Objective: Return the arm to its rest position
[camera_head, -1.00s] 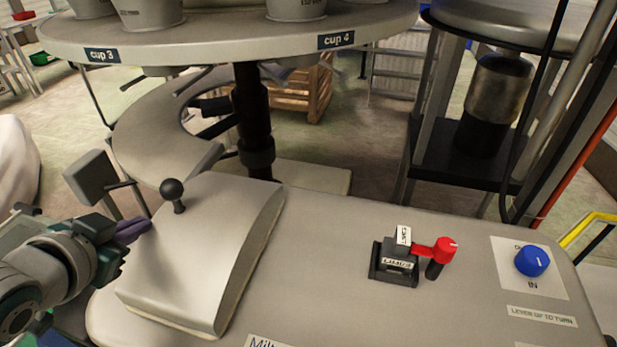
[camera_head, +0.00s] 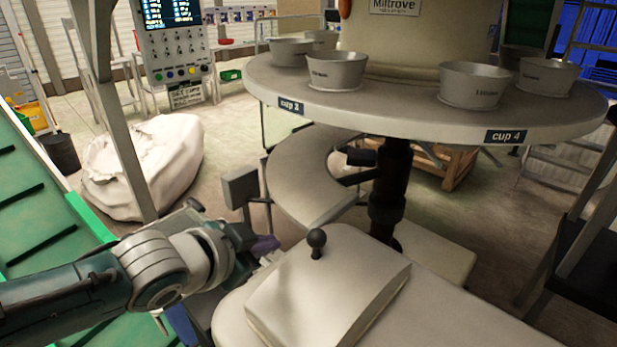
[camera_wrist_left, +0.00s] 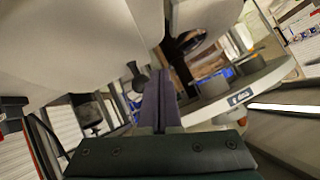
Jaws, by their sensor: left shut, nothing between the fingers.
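My left arm comes in from the left in the head view. Its gripper (camera_head: 266,246) is beside the left edge of the pale machine housing, left of the black ball knob (camera_head: 316,238). The purple-grey fingers are together with nothing between them. In the left wrist view the shut fingers (camera_wrist_left: 160,100) point up the middle of the picture, and the black knob shows just left of them. My right gripper is not in view.
A round table (camera_head: 390,118) with several metal cups stands behind the housing (camera_head: 325,290). A grey block on a post (camera_head: 240,186) stands close behind my gripper. A green conveyor (camera_head: 45,215) lies left, with a white sack (camera_head: 145,165) and a control panel (camera_head: 175,40) beyond.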

